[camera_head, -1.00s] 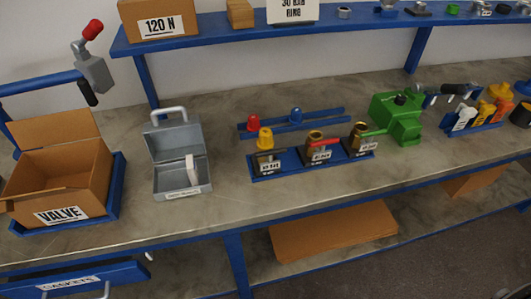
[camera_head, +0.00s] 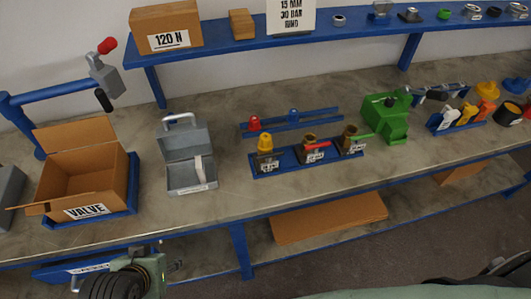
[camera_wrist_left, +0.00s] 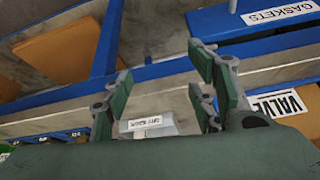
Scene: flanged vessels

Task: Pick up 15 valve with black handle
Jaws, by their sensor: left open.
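The valve with the black handle (camera_head: 268,158) is the leftmost in a blue rack (camera_head: 300,165) on the bench in the head view. A yellow cap (camera_head: 265,142) shows at its top; I cannot tell whether it sits on the valve or behind it. Two more valves, with a red handle (camera_head: 316,145) and a green handle (camera_head: 357,138), stand to its right. My left gripper (camera_wrist_left: 165,88) is open and empty in the left wrist view. In the head view my left arm is at the bottom left, in front of the bench and far from the valve. My right gripper's fingers do not show.
An open carton labelled VALVE (camera_head: 84,180) and an open grey case (camera_head: 190,172) stand left of the rack. A green machine (camera_head: 388,118) stands right of it. A blue shelf (camera_head: 290,43) runs above. Bare bench lies in front of the rack.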

